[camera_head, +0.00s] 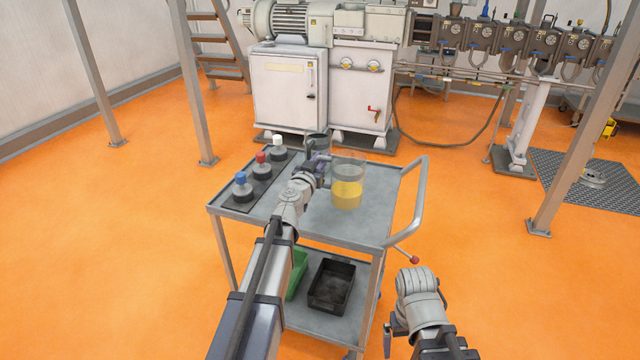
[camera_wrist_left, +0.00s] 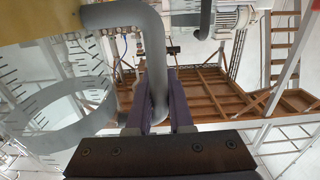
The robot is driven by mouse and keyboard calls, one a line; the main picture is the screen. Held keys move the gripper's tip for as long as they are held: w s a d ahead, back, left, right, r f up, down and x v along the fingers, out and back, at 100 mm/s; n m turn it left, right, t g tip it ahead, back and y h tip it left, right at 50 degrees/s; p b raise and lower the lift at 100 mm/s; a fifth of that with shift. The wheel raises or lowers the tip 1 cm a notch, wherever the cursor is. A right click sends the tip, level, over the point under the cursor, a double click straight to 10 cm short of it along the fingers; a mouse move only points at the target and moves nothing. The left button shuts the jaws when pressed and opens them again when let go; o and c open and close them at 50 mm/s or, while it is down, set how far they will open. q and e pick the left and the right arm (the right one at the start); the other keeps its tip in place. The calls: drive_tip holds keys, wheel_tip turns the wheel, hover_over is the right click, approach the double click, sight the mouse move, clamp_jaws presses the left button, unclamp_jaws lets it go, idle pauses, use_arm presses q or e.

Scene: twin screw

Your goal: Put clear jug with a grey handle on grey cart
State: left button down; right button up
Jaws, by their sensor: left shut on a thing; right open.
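The clear jug (camera_head: 348,172) holds yellow liquid and is upright over the right part of the grey cart's top (camera_head: 322,226). I cannot tell whether its base touches the cart. My left gripper (camera_head: 323,168) is at the jug's left side. In the left wrist view, my left gripper (camera_wrist_left: 160,105) is shut on the jug's grey handle (camera_wrist_left: 152,50), and the clear wall with scale marks (camera_wrist_left: 60,110) shows at left. My right gripper (camera_head: 390,338) is open and empty, low to the right of the cart, its fingers partly hidden.
Bottles with blue (camera_head: 241,178), red (camera_head: 261,158) and white caps (camera_head: 278,141) stand on a dark mat at the cart's left. A dark container (camera_head: 318,142) stands behind my left gripper. A black bin (camera_head: 332,286) and green bin (camera_head: 297,278) sit on the lower shelf.

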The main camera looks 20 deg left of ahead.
use_arm(q)
wheel_tip(320, 180, down, 5)
drive_tip(key=b, duration=0.4)
drive_tip(key=shift+r, duration=0.15)
drive_tip(key=c, duration=1.2)
unclamp_jaws()
drive_tip(key=shift+c, duration=0.2)
drive_tip(key=o, duration=0.4)
